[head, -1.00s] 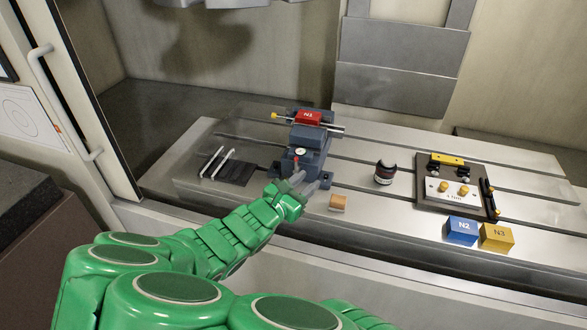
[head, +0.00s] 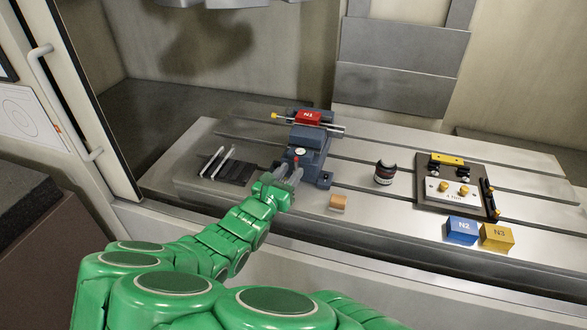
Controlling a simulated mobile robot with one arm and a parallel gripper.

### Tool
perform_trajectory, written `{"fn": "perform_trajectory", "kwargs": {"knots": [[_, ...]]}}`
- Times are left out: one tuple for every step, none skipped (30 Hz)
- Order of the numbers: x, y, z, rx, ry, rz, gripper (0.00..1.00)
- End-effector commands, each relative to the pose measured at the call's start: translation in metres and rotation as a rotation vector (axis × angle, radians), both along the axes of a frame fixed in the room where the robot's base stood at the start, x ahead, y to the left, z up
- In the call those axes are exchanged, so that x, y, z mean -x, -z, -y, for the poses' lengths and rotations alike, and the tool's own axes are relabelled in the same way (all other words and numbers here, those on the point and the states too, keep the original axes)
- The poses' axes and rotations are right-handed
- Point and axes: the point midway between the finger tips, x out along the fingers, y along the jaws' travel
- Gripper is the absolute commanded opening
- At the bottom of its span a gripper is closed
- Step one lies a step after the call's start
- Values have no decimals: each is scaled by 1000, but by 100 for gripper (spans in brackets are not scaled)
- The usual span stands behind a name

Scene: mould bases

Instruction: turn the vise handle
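The blue-grey vise (head: 309,143) stands on the slotted machine table, with a red block marked N1 (head: 308,118) at its top. A small red-tipped part (head: 295,158) shows at the vise's near side, beside a round white face; it may belong to the handle. My gripper (head: 290,172) is at the near-left foot of the vise, its grey fingers pointing toward that red-tipped part. The fingers overlap the vise in the picture, so I cannot tell whether they touch it or hold anything. The rest of the handle is hidden or too small to make out.
A thin yellow-tipped rod (head: 275,115) sticks out left of the vise. A dark rack with light rods (head: 228,172) lies to the left. An orange-tan block (head: 338,202), a dark round container (head: 385,172), a fixture plate (head: 425,203), and blue N2 (head: 461,230) and yellow N3 (head: 497,236) blocks stand right.

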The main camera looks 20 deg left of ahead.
Motion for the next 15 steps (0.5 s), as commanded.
{"fn": "perform_trajectory", "kwargs": {"knots": [[-5, 0, 2, -1, 3, -1, 36], [-8, 0, 2, 0, 3, -1, 36], [-11, 0, 3, 0, 2, 0, 36], [-13, 0, 4, 0, 3, -1, 36], [-15, 0, 4, 0, 3, -1, 36], [-17, 0, 5, 0, 3, -1, 36], [-19, 0, 5, 0, 2, -1, 36], [-20, 0, 5, 1, 2, 0, 36], [-22, 0, 5, 1, 1, 0, 36], [-23, 0, 5, 1, 1, 0, 36], [-23, 0, 5, 0, 2, 0, 36], [-24, 0, 6, 1, 2, 0, 36], [-24, 0, 6, 0, 2, -1, 36], [-25, 0, 6, 0, 2, 0, 36], [-25, 0, 6, 0, 1, 0, 36]]}}
